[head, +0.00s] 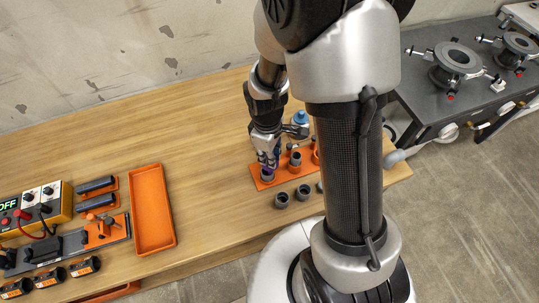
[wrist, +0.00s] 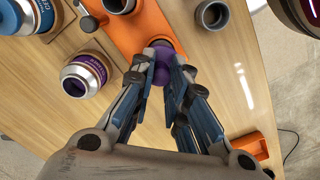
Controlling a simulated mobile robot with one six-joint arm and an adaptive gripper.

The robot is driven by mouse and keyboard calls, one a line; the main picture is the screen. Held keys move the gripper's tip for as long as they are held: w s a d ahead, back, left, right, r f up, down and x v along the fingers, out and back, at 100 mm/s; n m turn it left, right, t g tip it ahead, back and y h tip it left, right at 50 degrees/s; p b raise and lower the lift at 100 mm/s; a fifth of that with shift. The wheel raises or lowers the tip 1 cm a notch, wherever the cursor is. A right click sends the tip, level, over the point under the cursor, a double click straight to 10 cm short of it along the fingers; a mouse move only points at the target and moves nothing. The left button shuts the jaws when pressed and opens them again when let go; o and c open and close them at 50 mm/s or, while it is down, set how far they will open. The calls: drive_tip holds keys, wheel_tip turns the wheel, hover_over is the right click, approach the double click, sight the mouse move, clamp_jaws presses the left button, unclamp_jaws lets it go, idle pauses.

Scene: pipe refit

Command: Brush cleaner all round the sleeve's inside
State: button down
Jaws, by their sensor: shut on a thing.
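My gripper (wrist: 164,78) is shut on a purple knob-like piece (wrist: 166,64), likely the cleaner's brush cap. In the head view my gripper (head: 266,160) points down over the near left end of an orange holder plate (head: 258,184). A grey sleeve (head: 267,177) stands there, right under the purple piece. In the wrist view the purple piece and my fingers cover most of the sleeve, so its inside and the brush tip are hidden. An open can with a purple label (wrist: 84,75) stands left of my fingers in the wrist view.
Two grey fittings (head: 282,199) (head: 303,192) stand on the table before the plate. Another can (wrist: 28,14) is at the wrist view's upper left. An orange tray (head: 152,210) and a control box (head: 38,203) lie left. Table between tray and plate is clear.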

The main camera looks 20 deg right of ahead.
drive_tip(key=shift+w, duration=0.35)
idle(0.5)
drive_tip(key=shift+s+a, duration=0.1)
drive_tip(key=shift+a, duration=0.1)
idle(0.4)
drive_tip(key=shift+r+p, duration=2.55)
drive_tip(key=shift+r, duration=0.3)
drive_tip(key=shift+f, duration=0.1)
